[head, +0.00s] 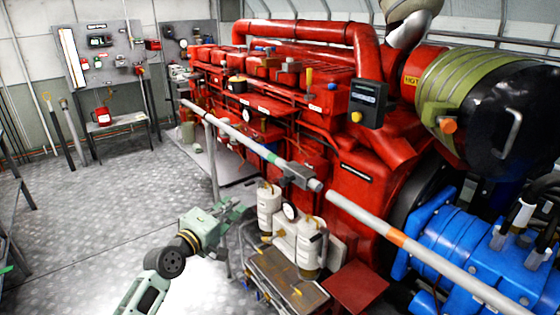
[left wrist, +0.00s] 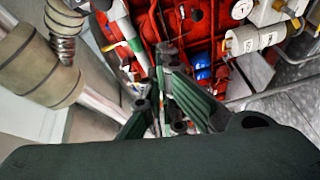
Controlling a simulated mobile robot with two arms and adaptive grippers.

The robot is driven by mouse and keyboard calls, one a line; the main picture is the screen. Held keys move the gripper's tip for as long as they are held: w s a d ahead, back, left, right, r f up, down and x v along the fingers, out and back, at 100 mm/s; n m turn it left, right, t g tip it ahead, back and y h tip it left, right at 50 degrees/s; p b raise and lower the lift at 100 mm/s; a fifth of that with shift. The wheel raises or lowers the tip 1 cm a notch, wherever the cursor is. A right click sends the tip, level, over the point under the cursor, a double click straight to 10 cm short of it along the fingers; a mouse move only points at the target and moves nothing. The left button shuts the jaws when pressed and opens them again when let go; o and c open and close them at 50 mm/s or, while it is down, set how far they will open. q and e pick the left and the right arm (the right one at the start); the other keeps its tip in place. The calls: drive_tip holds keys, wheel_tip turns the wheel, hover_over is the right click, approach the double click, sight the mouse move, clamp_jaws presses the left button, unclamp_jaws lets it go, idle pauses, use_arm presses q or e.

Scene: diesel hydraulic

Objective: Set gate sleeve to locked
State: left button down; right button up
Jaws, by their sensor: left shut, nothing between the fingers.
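The gate sleeve (head: 297,175) is a dark grey collar near the end of the left grey rail (head: 235,133) in the head view. A narrow gap separates that rail's end from the right grey rail (head: 420,255). The left rail has a green band, the right one an orange band. My left gripper (head: 238,207) is shut and empty, below and left of the sleeve and apart from it. I cannot make out the sleeve there. My right gripper is not in view.
Behind the rail stands a large red engine (head: 350,150). White filter canisters (head: 270,208) with a gauge stand below the sleeve, by a metal tray (head: 285,275). A blue machine (head: 460,250) is at right. The patterned floor (head: 90,220) at left is mostly clear.

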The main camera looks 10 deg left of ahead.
use_arm(q)
wheel_tip(320, 180, up, 6)
drive_tip(key=w+d+h, duration=0.1)
drive_tip(key=x, duration=1)
drive_tip(key=shift+t, duration=0.4)
drive_tip(key=s+d+p, duration=0.1)
drive_tip(key=p, duration=0.1)
drive_tip(key=s+d+p, duration=0.1)
drive_tip(key=d+p, duration=0.1)
drive_tip(key=shift+s+d+r, duration=0.15)
drive_tip(key=shift+s+d, duration=0.05)
drive_tip(key=shift+s, duration=0.05)
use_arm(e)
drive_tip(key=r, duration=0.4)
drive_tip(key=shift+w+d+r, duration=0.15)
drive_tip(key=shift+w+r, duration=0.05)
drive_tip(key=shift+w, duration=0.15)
